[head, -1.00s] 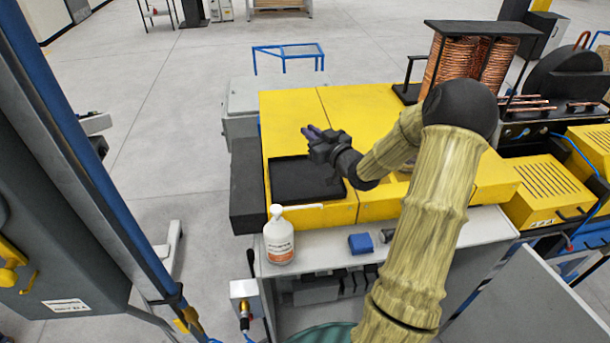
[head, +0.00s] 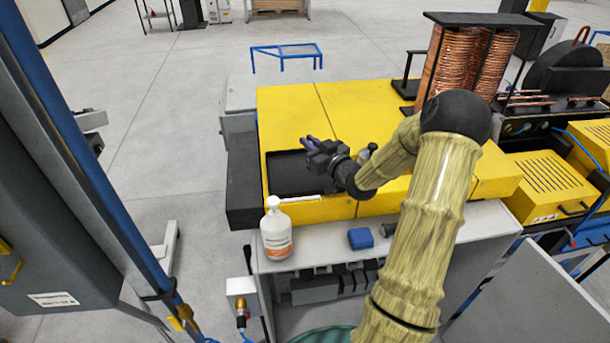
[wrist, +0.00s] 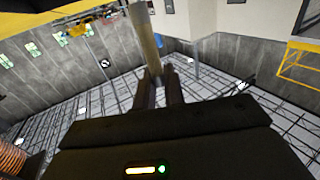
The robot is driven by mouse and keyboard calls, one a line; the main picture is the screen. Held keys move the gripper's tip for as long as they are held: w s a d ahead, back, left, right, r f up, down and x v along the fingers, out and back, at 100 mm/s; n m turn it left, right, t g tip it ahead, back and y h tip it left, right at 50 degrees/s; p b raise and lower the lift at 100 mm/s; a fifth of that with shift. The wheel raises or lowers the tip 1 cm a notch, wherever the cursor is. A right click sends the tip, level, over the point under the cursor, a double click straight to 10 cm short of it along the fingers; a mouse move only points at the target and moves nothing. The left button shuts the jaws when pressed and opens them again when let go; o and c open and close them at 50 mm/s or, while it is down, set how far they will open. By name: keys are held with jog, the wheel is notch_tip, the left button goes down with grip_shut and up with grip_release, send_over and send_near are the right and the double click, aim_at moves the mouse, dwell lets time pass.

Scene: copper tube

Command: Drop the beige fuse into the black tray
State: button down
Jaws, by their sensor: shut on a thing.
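The beige fuse (wrist: 146,38) shows in the wrist view as a pale tan rod, held between the two dark fingers and sticking out past them. My gripper (wrist: 160,88) is shut on it. In the head view my gripper (head: 308,144) points left, over the far right part of the black tray (head: 284,177). The tray is a dark, shallow square at the front left of the yellow top. My gripper and wrist hide its right side. No contact between gripper and tray can be seen.
A white pump bottle (head: 276,232) stands in front of the tray, and a blue block (head: 361,239) lies on the grey ledge. A small grey object (head: 367,153) shows just behind my wrist. Copper coils (head: 465,65) stand at the back right. The yellow top (head: 290,115) behind the tray is clear.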

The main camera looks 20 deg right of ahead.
jog(key=shift+w, duration=0.1)
jog(key=c, duration=1.4)
grip_release()
jog(key=shift+a, duration=0.1)
jog(key=s+d+b, duration=0.3)
jog(key=s+b, duration=0.3)
jog(key=s, duration=1.1)
jog(key=shift+d, duration=0.15)
